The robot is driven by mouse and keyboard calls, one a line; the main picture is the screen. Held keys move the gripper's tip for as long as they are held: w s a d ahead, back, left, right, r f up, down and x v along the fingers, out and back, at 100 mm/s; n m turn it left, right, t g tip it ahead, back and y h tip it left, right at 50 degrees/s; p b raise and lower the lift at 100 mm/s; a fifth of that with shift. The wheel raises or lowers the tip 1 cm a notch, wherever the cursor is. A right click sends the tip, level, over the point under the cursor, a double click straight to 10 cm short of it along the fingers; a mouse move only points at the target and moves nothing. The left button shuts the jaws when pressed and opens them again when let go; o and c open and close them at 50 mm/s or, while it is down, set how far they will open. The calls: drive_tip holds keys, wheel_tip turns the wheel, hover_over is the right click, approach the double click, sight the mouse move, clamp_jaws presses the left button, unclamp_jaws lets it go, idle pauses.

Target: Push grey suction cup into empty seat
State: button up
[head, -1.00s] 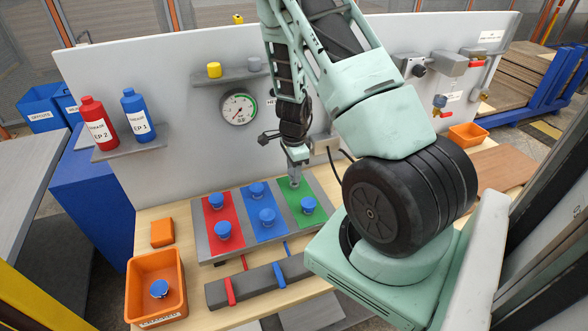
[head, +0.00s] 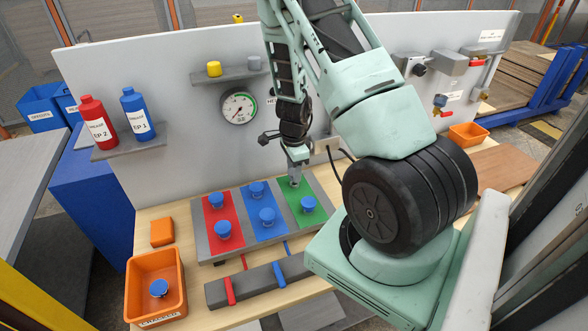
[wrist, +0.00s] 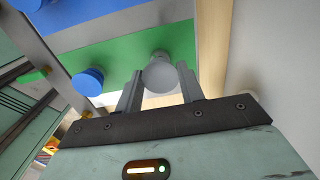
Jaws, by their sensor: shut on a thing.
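The grey suction cup (wrist: 159,73) shows in the wrist view as a pale round piece between my two fingers. My gripper (head: 295,182) is shut on it, over the far end of the green strip (head: 322,217). Fingers and cup overlap the strip, so I cannot tell how deep the cup sits, and the seat under it is hidden. A blue suction cup (head: 308,204) sits nearer on the same green strip; it also shows in the wrist view (wrist: 88,81).
The red strip (head: 209,213) and the blue strip (head: 244,206) each carry two blue cups. A grey rail with red and blue handles (head: 260,284) lies in front. An orange bin (head: 134,300) holds a blue cup. A grey panel (head: 180,75) stands behind.

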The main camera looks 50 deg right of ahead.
drive_tip(key=shift+f+b, duration=0.85)
drive_tip(key=shift+f, duration=0.2)
drive_tip(key=o, duration=1.1)
wheel_tip(320, 180, up, 17)
drive_tip(key=shift+r, duration=0.2)
